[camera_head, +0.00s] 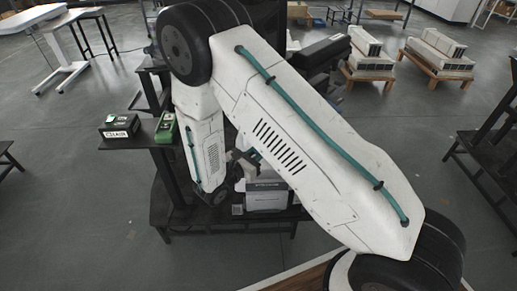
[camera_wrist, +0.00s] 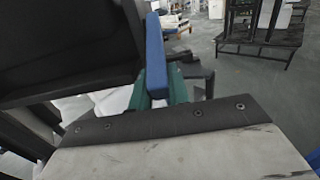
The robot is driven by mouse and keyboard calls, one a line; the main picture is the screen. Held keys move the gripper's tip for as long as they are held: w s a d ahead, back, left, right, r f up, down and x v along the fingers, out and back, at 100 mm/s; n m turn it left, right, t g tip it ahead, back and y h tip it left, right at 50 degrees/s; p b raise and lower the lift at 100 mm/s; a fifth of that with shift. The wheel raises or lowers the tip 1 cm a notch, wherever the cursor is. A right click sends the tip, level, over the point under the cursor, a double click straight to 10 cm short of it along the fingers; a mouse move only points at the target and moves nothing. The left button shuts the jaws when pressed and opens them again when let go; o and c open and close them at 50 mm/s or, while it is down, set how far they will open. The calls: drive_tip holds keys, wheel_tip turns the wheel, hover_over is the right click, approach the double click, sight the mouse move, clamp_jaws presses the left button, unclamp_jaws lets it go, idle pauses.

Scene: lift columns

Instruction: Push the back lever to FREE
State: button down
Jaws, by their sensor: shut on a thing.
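A blue bar-shaped handle (camera_wrist: 155,55), which I take to be the lever, stands upright in the wrist view. My gripper (camera_wrist: 158,93) shows green finger parts at the lower end of this bar and is shut on it. Dark parts hide some of the contact. In the head view my white arm covers the middle, and my gripper (camera_head: 246,160) is small and partly hidden beside it. A small blue piece (camera_head: 253,153) shows there. No FREE marking is readable, so the lever's setting cannot be told.
A dark stand carries a black box with a white label (camera_head: 120,126) and a green device (camera_head: 166,128). A grey-white unit (camera_head: 266,196) sits low behind my arm. Pallets with white blocks (camera_head: 440,53) stand at the back right. Grey floor (camera_head: 90,220) is open at the left.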

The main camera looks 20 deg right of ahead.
drive_tip(key=shift+d, duration=0.3)
drive_tip(key=c, duration=1.3)
unclamp_jaws()
drive_tip(key=shift+d, duration=0.1)
drive_tip(key=shift+a, duration=0.2)
drive_tip(key=shift+v, duration=3.9)
drive_tip(key=shift+f, duration=0.1)
